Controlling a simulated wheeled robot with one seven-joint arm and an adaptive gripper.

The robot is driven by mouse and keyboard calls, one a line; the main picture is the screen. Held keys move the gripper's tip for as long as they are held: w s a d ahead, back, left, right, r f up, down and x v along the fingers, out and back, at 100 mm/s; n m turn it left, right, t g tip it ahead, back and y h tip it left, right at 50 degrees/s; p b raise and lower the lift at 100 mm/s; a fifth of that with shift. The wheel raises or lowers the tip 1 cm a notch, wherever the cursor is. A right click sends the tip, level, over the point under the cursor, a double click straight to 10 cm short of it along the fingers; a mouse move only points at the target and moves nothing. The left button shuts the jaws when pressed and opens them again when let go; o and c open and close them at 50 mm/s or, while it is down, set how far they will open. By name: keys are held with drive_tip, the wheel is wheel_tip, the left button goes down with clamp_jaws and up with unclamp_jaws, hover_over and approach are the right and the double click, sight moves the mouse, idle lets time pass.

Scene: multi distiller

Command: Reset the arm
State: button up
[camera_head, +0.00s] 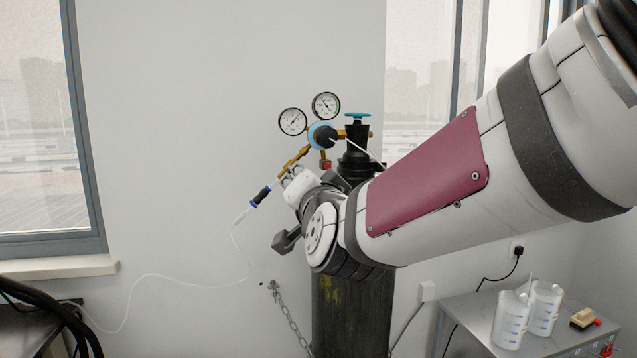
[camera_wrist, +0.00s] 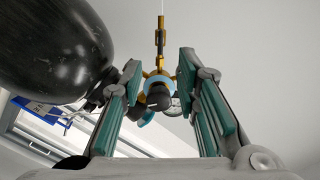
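My gripper (camera_wrist: 160,68) is open in the wrist view, its two teal-lined fingers spread apart. The regulator (camera_wrist: 155,90), with a blue ring, a black knob and brass fittings, shows in the gap between them. I cannot tell whether the fingers touch it. In the head view, my arm reaches from the upper right to the regulator (camera_head: 322,135), which has two round gauges (camera_head: 292,121) (camera_head: 326,105). My wrist is just below it, and the fingers are mostly hidden there.
The dark gas cylinder (camera_head: 350,312) stands behind my arm; its rounded black body (camera_wrist: 55,50) fills the wrist view's upper left. A thin hose (camera_head: 240,245) runs left. A chain (camera_head: 290,315) hangs beside the cylinder. White beakers (camera_head: 511,320) stand on a metal table at lower right.

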drive_tip(key=s+d+f+n+g+h+p, duration=0.1)
drive_tip(key=s+d+f+n+g+p, duration=0.1)
drive_tip(key=s+d, duration=0.6)
drive_tip(key=s+d+f+n+g+h+p, duration=0.1)
drive_tip(key=s+d+g, duration=0.5)
drive_tip(key=s, duration=1)
drive_tip(key=s+d+f+n+g+h+p, duration=0.2)
drive_tip(key=s+d+f+g+p, duration=0.3)
drive_tip(key=s+d, duration=0.5)
drive_tip(key=shift+s+d+f+n+h, duration=0.3)
drive_tip(key=shift+s+f+h, duration=0.15)
drive_tip(key=shift+s, duration=0.55)
